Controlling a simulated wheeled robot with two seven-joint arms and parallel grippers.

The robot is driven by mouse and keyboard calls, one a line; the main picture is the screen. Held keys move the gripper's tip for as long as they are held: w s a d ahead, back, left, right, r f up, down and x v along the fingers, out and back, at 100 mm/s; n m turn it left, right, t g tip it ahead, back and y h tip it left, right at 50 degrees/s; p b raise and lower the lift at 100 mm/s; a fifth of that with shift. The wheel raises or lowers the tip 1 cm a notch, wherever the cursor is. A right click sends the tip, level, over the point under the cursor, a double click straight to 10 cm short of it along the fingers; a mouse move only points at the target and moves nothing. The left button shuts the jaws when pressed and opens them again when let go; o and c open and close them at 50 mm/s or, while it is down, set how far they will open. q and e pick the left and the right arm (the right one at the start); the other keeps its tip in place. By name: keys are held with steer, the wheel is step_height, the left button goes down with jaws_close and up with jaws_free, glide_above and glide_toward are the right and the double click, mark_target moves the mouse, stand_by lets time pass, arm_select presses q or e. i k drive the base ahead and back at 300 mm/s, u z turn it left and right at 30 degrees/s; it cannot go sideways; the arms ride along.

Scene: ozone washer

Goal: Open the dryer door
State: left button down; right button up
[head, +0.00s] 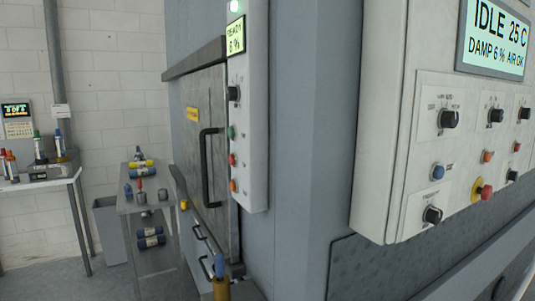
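A closed grey metal door (197,130) with a yellow label and a long dark vertical handle (207,168) is set in a tall grey cabinet at left centre. A narrow white panel beside it reads READY 6 %. At the right, a larger white control panel (395,120) reads IDLE 25 C, DAMP 6 %, AIR OK. A dark textured metal surface (375,270) lies below it, cut off by the frame. I cannot tell for sure which of these fronts is the dryer door. Neither of my grippers shows in the head view.
A small metal trolley (143,205) with several rollers and bottles stands left of the cabinet, beside a grey bin (108,230). A white table (60,180) with bottles stands at far left. Floor shows at lower left.

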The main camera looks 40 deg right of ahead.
mark_target(206, 116)
steer(key=z, duration=0.4)
steer(key=i, duration=0.5)
steer(key=z, duration=0.35)
steer(key=k, duration=1.2)
steer(key=u, duration=1.1)
steer(key=i, duration=1.5)
steer(key=z, duration=0.75)
